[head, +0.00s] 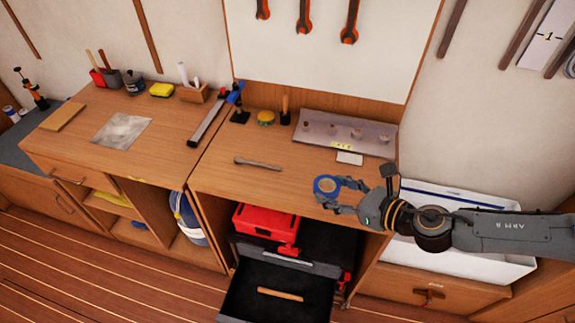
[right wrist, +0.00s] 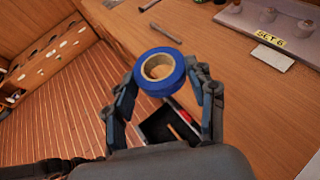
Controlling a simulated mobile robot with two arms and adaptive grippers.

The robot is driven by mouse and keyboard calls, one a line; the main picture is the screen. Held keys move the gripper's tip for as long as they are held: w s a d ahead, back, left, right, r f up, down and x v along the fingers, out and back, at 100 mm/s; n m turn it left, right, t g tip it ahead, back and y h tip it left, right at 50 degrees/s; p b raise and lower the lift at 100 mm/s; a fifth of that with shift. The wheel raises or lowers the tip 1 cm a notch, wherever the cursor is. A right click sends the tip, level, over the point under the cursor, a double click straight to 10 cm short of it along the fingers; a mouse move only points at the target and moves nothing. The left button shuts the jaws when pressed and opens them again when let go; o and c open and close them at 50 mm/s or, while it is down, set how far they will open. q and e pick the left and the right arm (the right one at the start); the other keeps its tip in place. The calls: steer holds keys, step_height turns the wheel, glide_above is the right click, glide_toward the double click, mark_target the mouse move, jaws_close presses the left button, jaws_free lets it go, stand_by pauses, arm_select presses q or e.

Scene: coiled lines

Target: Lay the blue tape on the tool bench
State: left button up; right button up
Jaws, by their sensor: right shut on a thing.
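The blue tape (head: 318,186) is a blue roll with a pale core. My right gripper (head: 336,189) is shut on it, a finger on either side, near the front right part of the tool bench (head: 225,184). In the right wrist view, the tape (right wrist: 160,89) sits between the fingertips (right wrist: 162,73) and overlaps the bench's front edge. It seems to be held above the bench top, but the gap is hard to judge. My left gripper is not in view.
A metal tool (head: 258,163) lies mid-bench. A grey board (head: 320,128) with small pieces and a white card (head: 349,158) lie behind the tape. An open drawer (head: 245,290) and red toolbox (head: 262,219) are below. The front left bench top is bare.

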steer(key=w+d+f+b, duration=0.1)
steer(key=w+d+f, duration=0.1)
steer(key=w+f, duration=0.1)
steer(key=w+d+f+b, duration=0.2)
steer(key=w+f, duration=0.1)
steer(key=w, duration=0.1)
steer(key=w+d+f+b, duration=0.1)
steer(key=w+f+b, duration=0.1)
steer(key=w+f, duration=0.1)
steer(key=shift+w+d, duration=0.4)
steer(key=shift+w, duration=0.35)
steer(key=shift+w+d+f+b, duration=0.15)
steer(key=shift+w+f+b, duration=0.15)
steer(key=shift+w+f, duration=0.15)
step_height(320, 180, down, 3)
steer(key=shift+w+f, duration=0.1)
